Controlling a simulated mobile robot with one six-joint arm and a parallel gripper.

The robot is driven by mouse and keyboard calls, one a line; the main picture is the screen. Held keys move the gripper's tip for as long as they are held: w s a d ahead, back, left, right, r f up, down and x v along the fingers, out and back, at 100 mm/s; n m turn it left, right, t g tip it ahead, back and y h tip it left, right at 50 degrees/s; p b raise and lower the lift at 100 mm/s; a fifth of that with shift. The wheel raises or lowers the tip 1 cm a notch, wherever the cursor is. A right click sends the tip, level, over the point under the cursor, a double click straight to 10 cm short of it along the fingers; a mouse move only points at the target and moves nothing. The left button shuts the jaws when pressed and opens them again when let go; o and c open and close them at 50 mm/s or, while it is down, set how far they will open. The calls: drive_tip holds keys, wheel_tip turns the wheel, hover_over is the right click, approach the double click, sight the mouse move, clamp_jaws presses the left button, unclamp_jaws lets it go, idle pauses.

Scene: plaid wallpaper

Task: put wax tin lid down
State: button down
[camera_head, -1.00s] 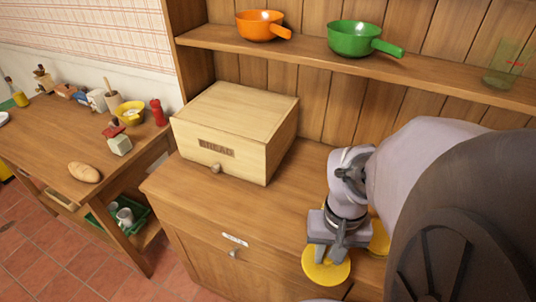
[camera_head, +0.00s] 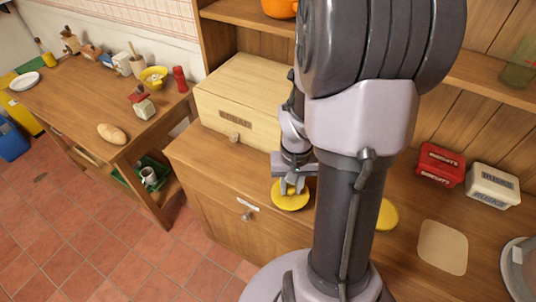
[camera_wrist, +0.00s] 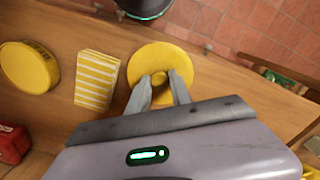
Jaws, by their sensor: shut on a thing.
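The wax tin lid is a flat yellow disc with a small knob (camera_head: 291,197). It also shows in the wrist view (camera_wrist: 160,54). My gripper (camera_head: 291,186) is shut on the lid's knob, with both fingertips against it in the wrist view (camera_wrist: 160,80). The lid is level, over the front edge of the wooden counter, below the bread box. I cannot tell whether it touches the counter. A round yellow tin (camera_wrist: 28,67) stands on the counter to the left in the wrist view. It is partly hidden behind my arm in the head view (camera_head: 387,214).
A yellow-and-white striped packet (camera_wrist: 97,80) lies between tin and lid. The bread box (camera_head: 240,98) stands behind. A red box (camera_head: 440,165), a white box (camera_head: 493,185) and a beige board (camera_head: 442,247) are at right. The counter (camera_head: 215,155) is clear left of the lid.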

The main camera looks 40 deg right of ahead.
drive_tip(key=w, duration=0.1)
drive_tip(key=w+d, duration=0.2)
drive_tip(key=shift+w+f, duration=0.25)
wheel_tip(320, 180, down, 3)
drive_tip(key=shift+s+a+f+b, duration=0.1)
drive_tip(key=shift+a+f+b, duration=0.1)
drive_tip(key=shift+b, duration=0.95)
drive_tip(key=shift+f, duration=0.2)
drive_tip(key=c, duration=1.2)
unclamp_jaws()
drive_tip(key=shift+o, duration=0.2)
drive_tip(key=shift+r, duration=0.1)
